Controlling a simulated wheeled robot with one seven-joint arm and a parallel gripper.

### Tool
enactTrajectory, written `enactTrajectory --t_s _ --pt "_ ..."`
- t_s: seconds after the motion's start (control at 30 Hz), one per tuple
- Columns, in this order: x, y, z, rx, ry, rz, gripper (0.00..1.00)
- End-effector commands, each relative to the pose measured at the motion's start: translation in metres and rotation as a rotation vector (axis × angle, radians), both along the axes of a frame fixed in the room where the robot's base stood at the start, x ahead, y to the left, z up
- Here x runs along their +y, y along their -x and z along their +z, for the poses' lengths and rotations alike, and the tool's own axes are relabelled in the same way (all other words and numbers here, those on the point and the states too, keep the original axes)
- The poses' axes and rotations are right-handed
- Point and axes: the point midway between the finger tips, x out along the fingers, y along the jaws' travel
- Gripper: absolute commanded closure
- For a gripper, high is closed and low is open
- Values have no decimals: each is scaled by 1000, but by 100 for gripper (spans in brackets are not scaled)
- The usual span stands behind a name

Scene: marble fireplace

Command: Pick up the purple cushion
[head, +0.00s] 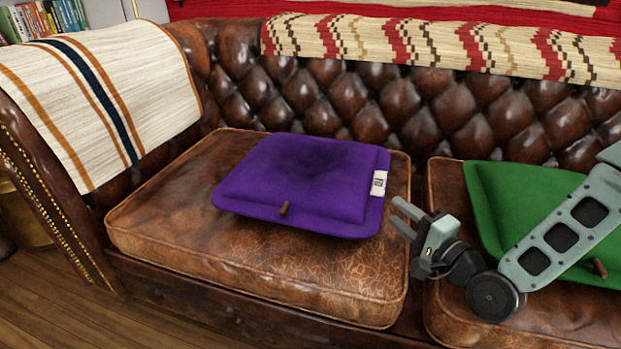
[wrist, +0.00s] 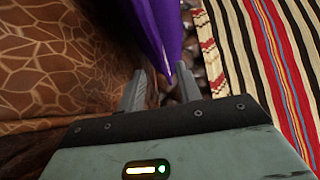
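The purple cushion (head: 300,185) lies flat on the left seat of the brown leather sofa, with a white label on its right edge and a small brown toggle at its front. My gripper (head: 394,211) is just right of the cushion's front right corner, fingers pointing left towards it. The two fingers are apart with a gap between them. In the wrist view, the cushion (wrist: 158,32) shows as a purple strip ahead of my gripper (wrist: 161,76), its lower end reaching between the fingertips. I cannot tell whether a finger touches it.
A green cushion (head: 525,195) lies on the right seat, partly behind my arm. The tufted sofa back (head: 345,100) rises behind. A striped blanket (head: 95,95) covers the left armrest, and a patterned throw (head: 400,40) hangs over the back. Bare seat leather (head: 230,250) lies in front of the purple cushion.

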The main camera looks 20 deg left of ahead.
Motion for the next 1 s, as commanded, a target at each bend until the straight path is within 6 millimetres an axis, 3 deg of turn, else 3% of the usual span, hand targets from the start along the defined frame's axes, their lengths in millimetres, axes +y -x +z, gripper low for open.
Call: enactTrajectory --t_s 0.43,0.77,0.9,1.0 --pt "38 -32 -1 -4 -1 0 65" --pt "43 -37 2 0 0 0 65" --pt "43 -37 2 0 0 0 100" --pt "43 -37 2 -1 1 -1 100"
